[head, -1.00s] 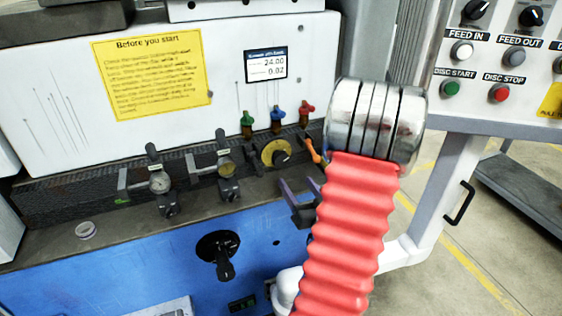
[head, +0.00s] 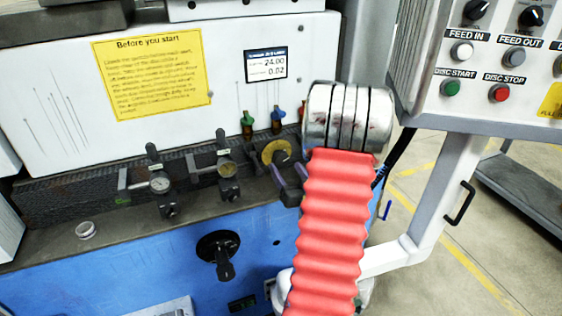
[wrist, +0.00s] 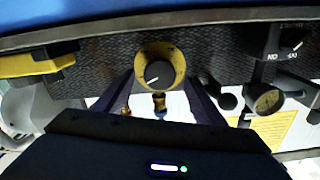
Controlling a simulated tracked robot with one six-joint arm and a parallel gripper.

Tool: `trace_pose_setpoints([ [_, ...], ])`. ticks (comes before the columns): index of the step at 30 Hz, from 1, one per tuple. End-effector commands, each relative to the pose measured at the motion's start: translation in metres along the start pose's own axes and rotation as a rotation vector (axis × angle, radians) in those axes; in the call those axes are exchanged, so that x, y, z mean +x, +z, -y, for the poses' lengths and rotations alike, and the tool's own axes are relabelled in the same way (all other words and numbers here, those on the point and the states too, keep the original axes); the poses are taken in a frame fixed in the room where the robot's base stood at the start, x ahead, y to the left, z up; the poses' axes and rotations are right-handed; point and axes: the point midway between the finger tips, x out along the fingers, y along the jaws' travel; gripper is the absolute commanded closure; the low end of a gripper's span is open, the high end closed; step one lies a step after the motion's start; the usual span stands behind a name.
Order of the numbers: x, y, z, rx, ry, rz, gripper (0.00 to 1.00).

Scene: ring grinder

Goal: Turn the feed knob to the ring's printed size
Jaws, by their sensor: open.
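The feed knob, a dark knob on a round yellow dial (head: 275,154), sits on the ledge of the machine in the head view. In the wrist view the knob (wrist: 158,73) shows a white pointer line inside its yellow ring, between my fingers. My gripper (head: 288,188) is open just in front of and below the dial in the head view; a gap to the knob is hard to judge. A small display card (head: 266,65) reads 24.00 and 0.02. A small metal ring (head: 86,229) lies on the ledge at the left.
My red-sleeved arm hides the ledge to the right. A black-handled lever (head: 218,250) is on the blue front. A button panel (head: 500,70) is at the upper right.

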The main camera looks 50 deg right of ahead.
Motion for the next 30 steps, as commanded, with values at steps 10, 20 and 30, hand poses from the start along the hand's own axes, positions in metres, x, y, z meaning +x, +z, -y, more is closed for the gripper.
trace_pose_setpoints([
  [10,0.048,0.0,0.0,0.0,-0.001,0.0,0.36],
  [20,0.057,0.0,0.0,0.0,0.001,0.0,0.36],
  [30,0.057,0.0,0.0,0.0,0.001,0.0,0.53],
])
